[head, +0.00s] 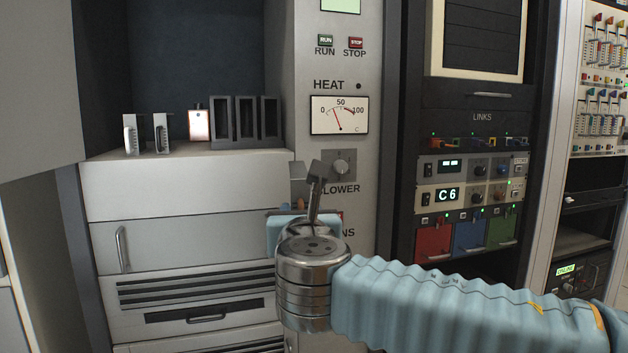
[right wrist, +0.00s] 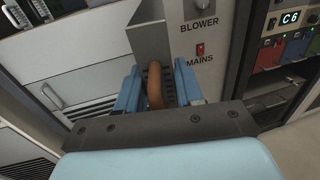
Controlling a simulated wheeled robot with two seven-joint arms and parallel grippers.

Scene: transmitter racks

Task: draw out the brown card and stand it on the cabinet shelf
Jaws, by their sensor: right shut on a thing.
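My right gripper (head: 290,208) is in front of the grey cabinet column, below the heat meter. In the right wrist view its two blue fingers (right wrist: 158,90) are shut on a curved brown handle (right wrist: 155,85). I take this handle as part of the brown card. A folded grey plate (right wrist: 150,38) rises just beyond it; I cannot tell for sure whether it is the card's body. The cabinet shelf (head: 180,157) is to the left and higher, with its front edge clear. My left gripper is not in view.
On the shelf stand two pale upright pieces (head: 130,134), a light card with an orange rim (head: 199,126) and several dark upright frames (head: 221,122). An open grey door (head: 40,90) is at the left. The links rack (head: 480,180) stands to the right.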

